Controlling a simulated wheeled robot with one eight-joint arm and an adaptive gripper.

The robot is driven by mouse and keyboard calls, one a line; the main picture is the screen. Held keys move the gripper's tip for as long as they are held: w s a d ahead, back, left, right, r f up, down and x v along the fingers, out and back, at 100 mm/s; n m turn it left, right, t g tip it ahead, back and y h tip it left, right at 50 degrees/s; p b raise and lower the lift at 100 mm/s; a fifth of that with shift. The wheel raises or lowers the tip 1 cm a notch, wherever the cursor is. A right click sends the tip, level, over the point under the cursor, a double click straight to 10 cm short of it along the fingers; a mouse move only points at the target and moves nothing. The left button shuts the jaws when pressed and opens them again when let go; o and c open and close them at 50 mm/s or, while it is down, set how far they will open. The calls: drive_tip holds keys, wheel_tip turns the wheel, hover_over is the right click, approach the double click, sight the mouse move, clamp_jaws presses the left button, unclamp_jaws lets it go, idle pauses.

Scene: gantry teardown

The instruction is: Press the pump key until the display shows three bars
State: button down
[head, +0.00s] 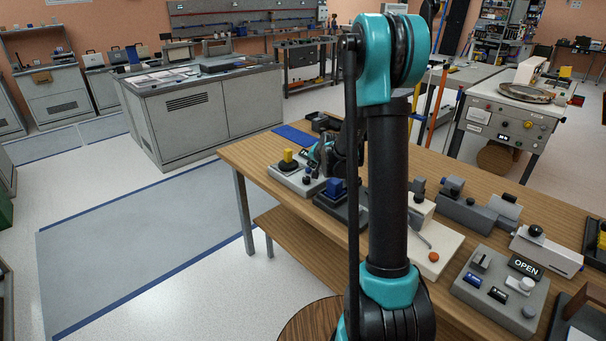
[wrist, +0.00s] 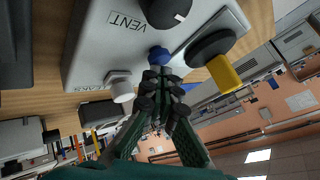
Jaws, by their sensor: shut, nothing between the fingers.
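A pale grey panel (head: 285,176) lies on the left end of the wooden table; it also fills the top of the wrist view (wrist: 92,50). A small plate on it reads "VENT" (wrist: 127,21). I see no bars on it. A blue round key (wrist: 158,54), a white cylindrical knob (wrist: 121,88) and a dark knob (wrist: 166,10) are on the panel. A label ending in "EAKS" is partly cut off. Which one is the pump key I cannot tell. My gripper (wrist: 160,78) is shut and empty, its tips at the blue key; touching or just apart is unclear.
A yellow block on a black disc (wrist: 222,72) stands beside the key; it shows in the head view (head: 288,156). A dark fixture with a blue block (head: 335,187) stands to the right. Another panel reads "OPEN" (head: 525,267). My arm hides the table's middle.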

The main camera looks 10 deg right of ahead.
drive_tip(key=shift+f, duration=0.2)
drive_tip(key=shift+r, duration=0.8)
wheel_tip(320, 180, up, 6)
idle(0.8)
idle(0.4)
